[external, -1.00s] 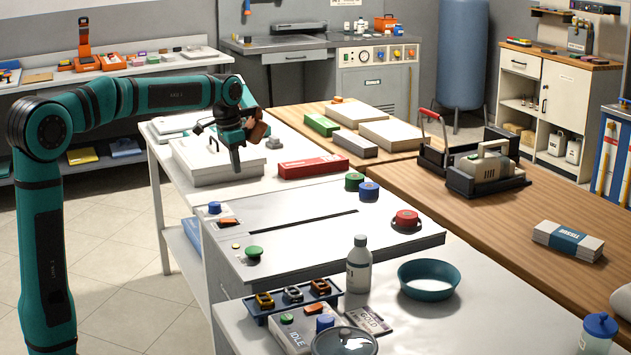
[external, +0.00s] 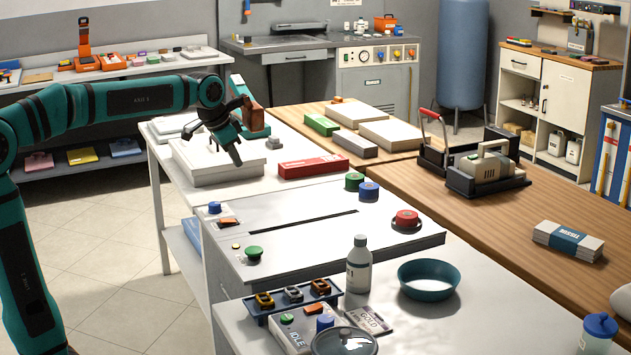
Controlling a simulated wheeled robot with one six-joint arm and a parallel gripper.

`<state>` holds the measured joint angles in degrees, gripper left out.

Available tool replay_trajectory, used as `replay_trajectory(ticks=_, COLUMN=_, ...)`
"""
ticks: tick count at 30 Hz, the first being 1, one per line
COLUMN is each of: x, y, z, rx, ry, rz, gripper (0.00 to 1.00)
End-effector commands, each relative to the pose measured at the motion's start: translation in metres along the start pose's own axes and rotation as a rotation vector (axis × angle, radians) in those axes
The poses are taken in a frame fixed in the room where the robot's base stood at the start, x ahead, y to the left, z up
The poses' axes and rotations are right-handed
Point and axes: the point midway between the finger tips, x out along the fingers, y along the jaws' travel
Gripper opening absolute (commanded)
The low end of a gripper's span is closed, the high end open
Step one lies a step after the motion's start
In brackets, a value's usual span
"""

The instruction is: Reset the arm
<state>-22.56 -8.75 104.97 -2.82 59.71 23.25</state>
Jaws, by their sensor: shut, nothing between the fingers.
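My gripper (external: 236,157) hangs at the end of my teal and black arm, over the right part of a white lidded box (external: 205,176) on the white table. Its fingers are together with nothing between them. I cannot tell from this view how high above the box the fingertips are. The upper link of my arm runs nearly level from the left edge, and the wrist bends down toward the table. My column stands at the far left, partly cut off by the frame.
A red box (external: 313,167) lies just right of my gripper. A teal and brown device (external: 250,107) stands close behind it. A white machine top with coloured knobs, including a green one (external: 254,252), is nearer the camera. The tiled floor (external: 110,245) at left is open.

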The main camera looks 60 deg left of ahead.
Motion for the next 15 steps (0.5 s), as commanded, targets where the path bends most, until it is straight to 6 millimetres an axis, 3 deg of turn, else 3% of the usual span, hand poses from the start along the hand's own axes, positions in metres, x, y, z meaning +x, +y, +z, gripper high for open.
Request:
replay_trajectory(ticks=3, x=-0.024, y=0.027, z=0.008, rx=0.001, ry=0.100, rz=-0.025, gripper=0.00)
replay_trajectory(ticks=15, x=-0.093, y=0.102, z=0.046, rx=-0.015, ry=0.445, rz=-0.059, gripper=0.00)
